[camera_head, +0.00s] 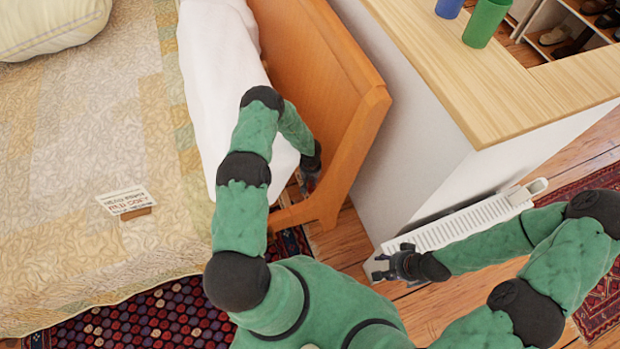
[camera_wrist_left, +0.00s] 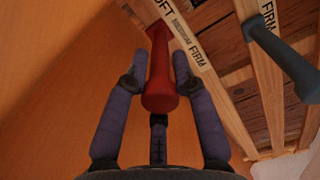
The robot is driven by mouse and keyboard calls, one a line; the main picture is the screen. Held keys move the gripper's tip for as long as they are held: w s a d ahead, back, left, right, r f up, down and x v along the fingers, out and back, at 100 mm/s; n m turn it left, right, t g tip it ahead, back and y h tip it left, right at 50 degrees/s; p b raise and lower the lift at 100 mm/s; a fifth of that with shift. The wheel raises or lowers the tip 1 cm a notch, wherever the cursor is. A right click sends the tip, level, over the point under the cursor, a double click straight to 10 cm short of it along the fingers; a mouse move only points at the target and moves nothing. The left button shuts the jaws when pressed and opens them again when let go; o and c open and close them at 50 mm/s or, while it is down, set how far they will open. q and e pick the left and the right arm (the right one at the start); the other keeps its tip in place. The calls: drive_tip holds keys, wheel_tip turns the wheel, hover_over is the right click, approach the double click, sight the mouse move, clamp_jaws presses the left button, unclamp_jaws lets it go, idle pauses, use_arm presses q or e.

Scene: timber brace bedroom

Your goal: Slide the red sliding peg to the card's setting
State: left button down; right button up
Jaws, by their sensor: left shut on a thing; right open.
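The red sliding peg (camera_wrist_left: 160,85) shows in the left wrist view between the fingers of my left gripper (camera_wrist_left: 159,62), which is shut on it. Beside it runs a pale wooden rail (camera_wrist_left: 190,45) with printed words; "FIRM" is readable and a cut-off word ends in "FT". In the head view my left gripper (camera_head: 311,180) is down beside the orange bed board, and the peg is mostly hidden there. A white card (camera_head: 123,200) with dark and red print stands on the bed, too small to read. My right gripper (camera_head: 397,264) is open and empty near the radiator.
The orange wooden board (camera_head: 335,100) stands close to my left gripper. A white radiator (camera_head: 460,225) and a wood-topped cabinet (camera_head: 500,90) are on the right. White bedding (camera_head: 220,80) is at left.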

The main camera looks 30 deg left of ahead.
use_arm(q)
drive_tip(key=c, duration=1.1)
unclamp_jaws()
wheel_tip(320, 180, up, 12)
drive_tip(key=shift+f, duration=0.1)
